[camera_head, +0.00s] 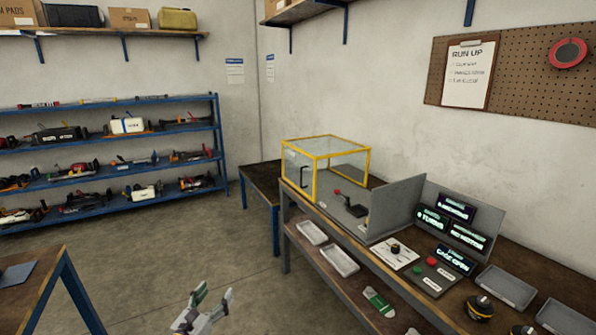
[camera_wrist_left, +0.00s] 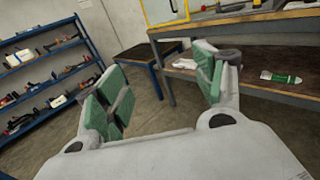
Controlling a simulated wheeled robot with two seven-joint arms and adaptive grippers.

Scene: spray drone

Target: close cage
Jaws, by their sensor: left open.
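The cage (camera_head: 318,143) is a clear box with a yellow frame at the far left end of the workbench; its front pane has a black handle (camera_head: 304,176). A grey base with upright grey panels (camera_head: 405,203) extends to its right, leaving a fixture with a red part (camera_head: 338,192) exposed. A display (camera_head: 455,262) reads "CAGE OPEN". The cage's yellow frame also shows at the top of the left wrist view (camera_wrist_left: 147,16). My left gripper (camera_head: 213,296) is open and empty, low in front of the bench and apart from the cage. My right gripper is out of view.
The workbench (camera_head: 470,305) carries a button panel (camera_head: 432,275), a white card (camera_head: 394,254), other lit displays and grey trays. Its lower shelf (camera_head: 330,275) holds trays and a green-white item (camera_head: 379,301). Blue shelves (camera_head: 120,180) stand at left. The floor between is clear.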

